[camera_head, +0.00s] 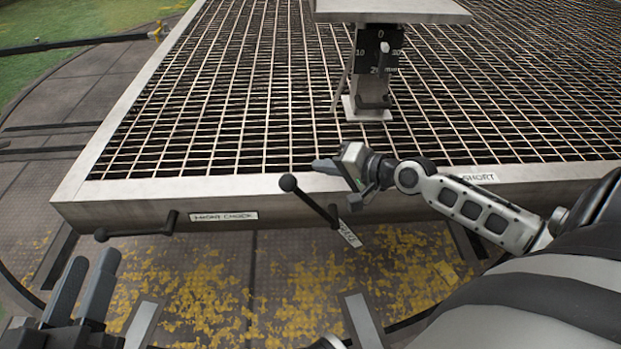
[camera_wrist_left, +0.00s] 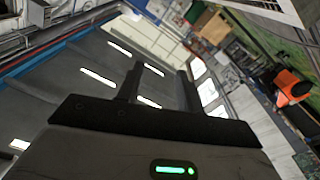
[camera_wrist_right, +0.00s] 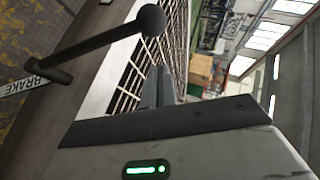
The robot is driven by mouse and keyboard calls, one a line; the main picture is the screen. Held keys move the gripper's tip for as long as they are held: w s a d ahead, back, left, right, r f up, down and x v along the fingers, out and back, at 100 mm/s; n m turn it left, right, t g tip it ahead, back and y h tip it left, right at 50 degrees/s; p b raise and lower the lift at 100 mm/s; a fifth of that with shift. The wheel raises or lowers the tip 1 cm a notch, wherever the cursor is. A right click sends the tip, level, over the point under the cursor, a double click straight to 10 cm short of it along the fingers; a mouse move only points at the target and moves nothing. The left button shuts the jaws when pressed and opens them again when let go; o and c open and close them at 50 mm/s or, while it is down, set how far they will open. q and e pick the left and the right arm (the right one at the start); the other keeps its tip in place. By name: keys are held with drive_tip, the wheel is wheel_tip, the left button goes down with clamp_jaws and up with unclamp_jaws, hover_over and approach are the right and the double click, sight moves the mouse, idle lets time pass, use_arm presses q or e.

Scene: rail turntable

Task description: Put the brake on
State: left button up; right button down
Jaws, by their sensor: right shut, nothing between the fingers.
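The brake lever (camera_head: 309,200) is a dark rod with a ball knob, mounted on the front side of the platform. It slants up and left from its pivot, beside a tilted white label (camera_head: 348,234). In the right wrist view the lever (camera_wrist_right: 95,47) crosses the upper left, near a label (camera_wrist_right: 20,85) reading BRAKE. My right gripper (camera_head: 324,166) is shut and empty, just right of and above the knob, apart from the lever in the right wrist view. My left gripper (camera_head: 85,287) is open and empty at the lower left, far from the lever.
A grated platform (camera_head: 120,150) with a pale metal rim fills the back. Another black handle (camera_head: 137,230) sticks out at the left of its front side by a label (camera_head: 223,216). A post with a numbered dial (camera_head: 379,50) stands on the grating. Yellow-flecked floor lies in front.

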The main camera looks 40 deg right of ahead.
drive_tip(key=shift+w+a+f, duration=0.25)
drive_tip(key=shift+a+f, duration=0.2)
drive_tip(key=shift+a, duration=0.35)
drive_tip(key=shift+w+a+f, duration=0.2)
drive_tip(key=shift+a+f, duration=0.2)
drive_tip(key=shift+a, duration=0.4)
